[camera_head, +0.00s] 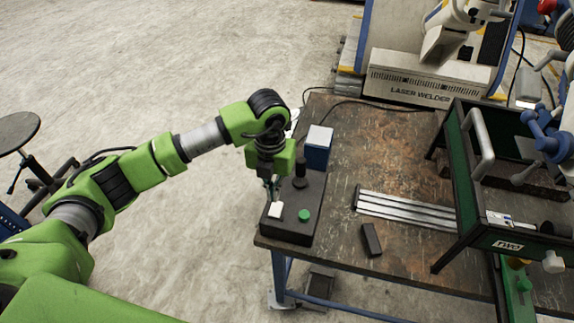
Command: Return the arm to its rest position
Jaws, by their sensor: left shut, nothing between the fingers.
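My green left arm reaches in from the left. Its gripper (272,190) points down over the left part of a black control box (292,228) on the workbench. The gripper is shut and empty, with its fingertips close to a white switch (276,210) on the box. I cannot tell whether they touch it. A green button (304,215) sits to the right of the white switch, and a dark knob or stick (300,181) stands farther back. My right gripper is not in view.
The worn workbench (395,150) carries metal rails (405,208), a dark block (371,240) and a blue-and-white box (318,147). A green-black machine (505,235) stands at right, and a laser welder (420,80) behind. A stool (18,132) stands far left on open floor.

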